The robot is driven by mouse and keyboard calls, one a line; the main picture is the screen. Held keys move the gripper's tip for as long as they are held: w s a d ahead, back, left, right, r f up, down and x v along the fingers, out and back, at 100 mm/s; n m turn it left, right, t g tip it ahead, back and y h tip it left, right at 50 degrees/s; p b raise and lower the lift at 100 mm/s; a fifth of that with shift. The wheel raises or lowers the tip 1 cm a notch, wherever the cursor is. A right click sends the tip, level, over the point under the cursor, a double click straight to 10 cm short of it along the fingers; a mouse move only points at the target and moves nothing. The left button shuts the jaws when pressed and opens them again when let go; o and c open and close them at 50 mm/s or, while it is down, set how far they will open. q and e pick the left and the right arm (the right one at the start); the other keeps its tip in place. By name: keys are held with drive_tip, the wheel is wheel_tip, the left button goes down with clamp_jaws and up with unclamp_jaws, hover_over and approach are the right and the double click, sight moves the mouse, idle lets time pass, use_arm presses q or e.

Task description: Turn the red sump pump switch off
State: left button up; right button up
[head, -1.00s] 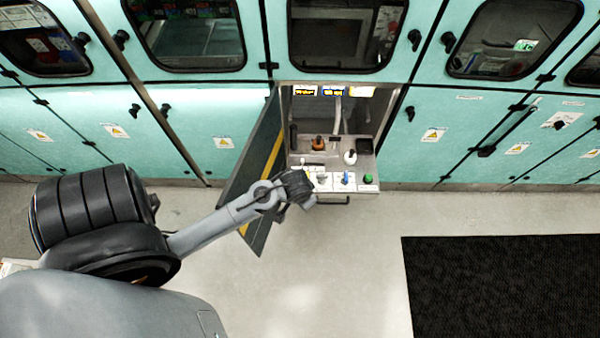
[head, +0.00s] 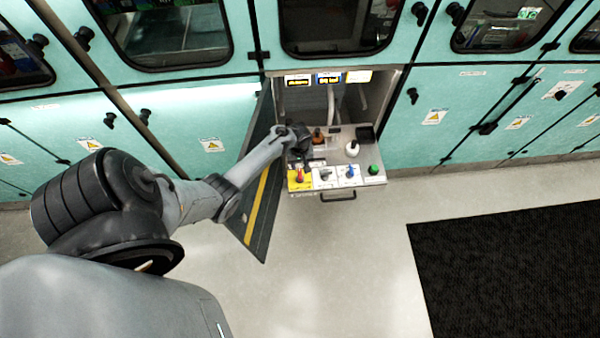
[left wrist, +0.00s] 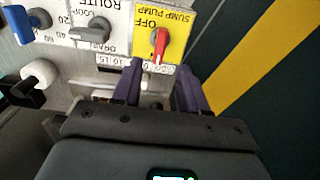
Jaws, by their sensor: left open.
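The red sump pump switch (head: 299,176) sits on a yellow plate at the front left corner of the pulled-out control tray. In the left wrist view the red switch (left wrist: 161,45) shows upside down, beside the words OFF and SUMP PUMP. Its handle points toward my gripper. My left gripper (head: 298,150) is over the left part of the tray, behind the switch. In the left wrist view my left gripper (left wrist: 157,82) has its two purple fingers apart. The switch shows beyond the gap between them, and nothing is held. My right gripper is not in view.
The tray also carries a grey knob (head: 325,175), a blue lever (head: 350,171), a green button (head: 374,170), a white knob (head: 352,149) and an orange-brown knob (head: 318,138). An open door (head: 258,205) with a yellow stripe stands at the tray's left.

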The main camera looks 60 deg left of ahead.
sight(300, 173)
use_arm(q)
wheel_tip(300, 173, down, 8)
drive_tip(key=b, duration=0.2)
drive_tip(key=shift+r+b, duration=0.25)
drive_tip(key=shift+b, duration=0.1)
clamp_jaws()
